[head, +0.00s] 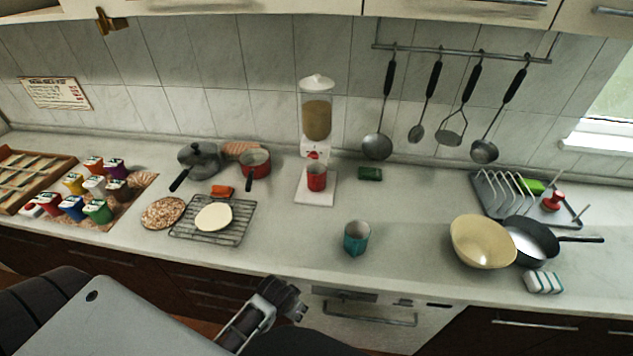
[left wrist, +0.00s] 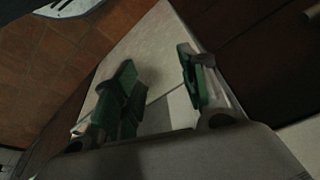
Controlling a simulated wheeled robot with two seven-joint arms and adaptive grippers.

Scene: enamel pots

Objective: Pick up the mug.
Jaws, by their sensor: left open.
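A teal mug (head: 357,238) stands upright near the front edge of the counter, with its pale inside showing. A red mug (head: 317,178) stands on a white board under the dispenser's spout, farther back. My left gripper (head: 286,297) is in front of the counter's edge, to the left of and nearer than the teal mug, and apart from both mugs. In the left wrist view, its two green-padded fingers (left wrist: 158,82) are spread with nothing between them. Neither mug can be made out in that view. My right gripper is not in view.
The dispenser (head: 317,115) stands against the tiled wall. A wire rack (head: 240,236) with a pale round item lies left of the teal mug. Counter around the teal mug is clear.

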